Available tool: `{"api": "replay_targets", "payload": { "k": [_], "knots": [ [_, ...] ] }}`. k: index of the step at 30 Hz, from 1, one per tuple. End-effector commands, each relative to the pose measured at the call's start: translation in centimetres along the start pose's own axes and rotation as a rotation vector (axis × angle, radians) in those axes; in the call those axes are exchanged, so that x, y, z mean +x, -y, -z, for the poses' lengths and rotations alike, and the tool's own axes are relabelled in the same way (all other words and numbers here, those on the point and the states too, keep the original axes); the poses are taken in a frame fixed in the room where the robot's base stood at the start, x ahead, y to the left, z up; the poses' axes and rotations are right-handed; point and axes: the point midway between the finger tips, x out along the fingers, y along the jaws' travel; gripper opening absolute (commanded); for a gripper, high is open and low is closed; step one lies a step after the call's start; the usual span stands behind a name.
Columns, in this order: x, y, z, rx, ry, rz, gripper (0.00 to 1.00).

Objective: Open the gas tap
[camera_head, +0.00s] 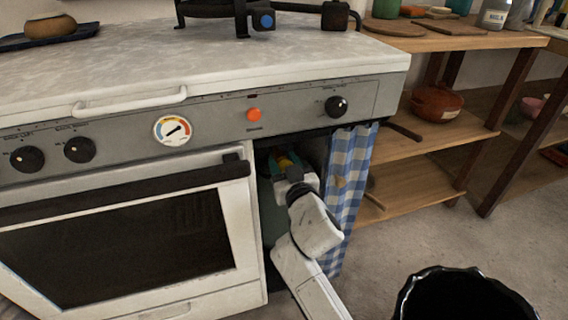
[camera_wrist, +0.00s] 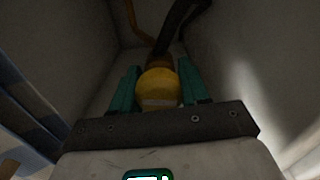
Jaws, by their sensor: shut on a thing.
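The gas tap shows in the wrist view as a round yellow knob (camera_wrist: 158,90) with a brownish fitting behind it. My gripper (camera_wrist: 155,88) has its teal fingers on both sides of the knob and is shut on it. A dull green gas cylinder (camera_head: 268,210) stands partly hidden in that compartment. The tap's setting cannot be made out.
A blue checked curtain (camera_head: 350,175) hangs close to the right of my arm. The oven door (camera_head: 140,240) is at the left. A dark hose (camera_wrist: 178,25) runs up behind the tap. A black bin (camera_head: 455,295) stands on the floor, and wooden shelves (camera_head: 440,140) are at the right.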

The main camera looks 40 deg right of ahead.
Motion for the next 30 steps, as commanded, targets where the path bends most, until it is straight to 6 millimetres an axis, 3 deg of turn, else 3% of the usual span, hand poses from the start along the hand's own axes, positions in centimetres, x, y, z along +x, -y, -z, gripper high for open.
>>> {"api": "replay_targets", "payload": {
  "k": [6, 11, 20, 29, 30],
  "knots": [
    [-0.01, 0.0, 0.07, 0.0, -0.002, 0.0, 0.14],
    [-0.01, 0.0, 0.13, -0.012, -0.002, 0.0, 0.14],
    [-0.01, 0.08, 0.19, -0.204, -0.003, 0.0, 0.14],
    [-0.01, 0.13, 0.24, -0.215, -0.005, 0.001, 0.13],
    [-0.01, 0.13, 0.25, -0.215, -0.005, 0.001, 0.48]
  ]
}}
